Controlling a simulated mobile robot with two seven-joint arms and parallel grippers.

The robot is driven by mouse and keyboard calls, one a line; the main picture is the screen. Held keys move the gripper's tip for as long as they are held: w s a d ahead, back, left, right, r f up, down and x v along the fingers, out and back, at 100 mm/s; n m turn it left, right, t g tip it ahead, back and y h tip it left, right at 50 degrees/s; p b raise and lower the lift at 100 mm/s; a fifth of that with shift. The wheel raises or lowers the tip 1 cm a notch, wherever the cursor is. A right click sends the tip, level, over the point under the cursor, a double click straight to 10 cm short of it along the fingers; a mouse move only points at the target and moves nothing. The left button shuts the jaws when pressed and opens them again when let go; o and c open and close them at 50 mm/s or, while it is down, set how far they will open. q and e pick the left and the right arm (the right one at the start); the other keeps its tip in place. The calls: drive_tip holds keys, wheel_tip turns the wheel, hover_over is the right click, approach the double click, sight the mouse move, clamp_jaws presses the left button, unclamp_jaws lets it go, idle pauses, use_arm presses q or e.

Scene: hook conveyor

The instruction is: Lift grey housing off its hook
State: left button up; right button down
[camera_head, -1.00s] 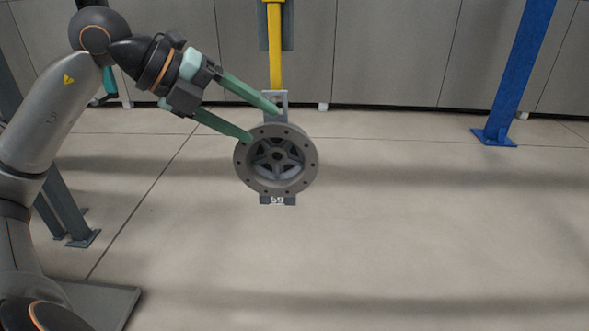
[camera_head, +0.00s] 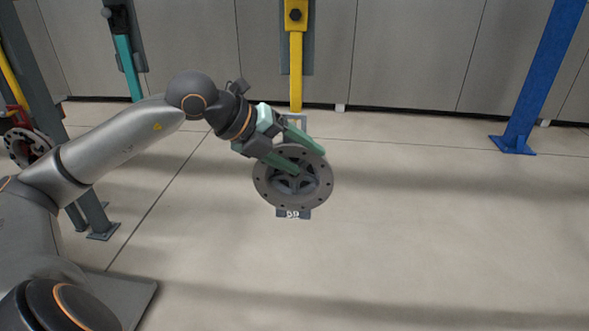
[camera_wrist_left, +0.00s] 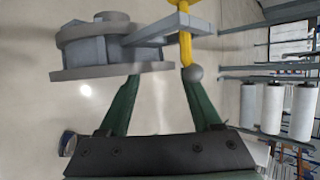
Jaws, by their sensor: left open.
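The grey housing (camera_head: 264,190) is a round flanged part with bolt holes and a spoked centre, with a plate marked 59 below it. It hangs from a grey bracket under the yellow hook rod (camera_head: 296,75). My left gripper (camera_head: 310,161) is open, its green fingers overlapping the housing's upper face and rim in the head view. In the left wrist view the housing (camera_wrist_left: 85,50) lies beyond the left finger, side-on, and the yellow rod with a ball end (camera_wrist_left: 187,50) is near the right finger. I cannot tell whether the fingers touch the housing. My right gripper is not in view.
Another dark flanged part (camera_head: 28,148) hangs at the far left beside a grey post. A blue post (camera_head: 530,90) stands at the right. Grey wall panels close off the back. The floor below and right of the housing is clear.

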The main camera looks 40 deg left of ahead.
sight(313, 161)
use_arm(q)
drive_tip(key=shift+p+x, duration=0.7)
drive_tip(key=shift+x, duration=1.15)
drive_tip(key=shift+w+r, duration=0.1)
drive_tip(key=shift+r, duration=0.05)
drive_tip(key=shift+c, duration=0.2)
clamp_jaws()
drive_tip(key=shift+r, duration=0.15)
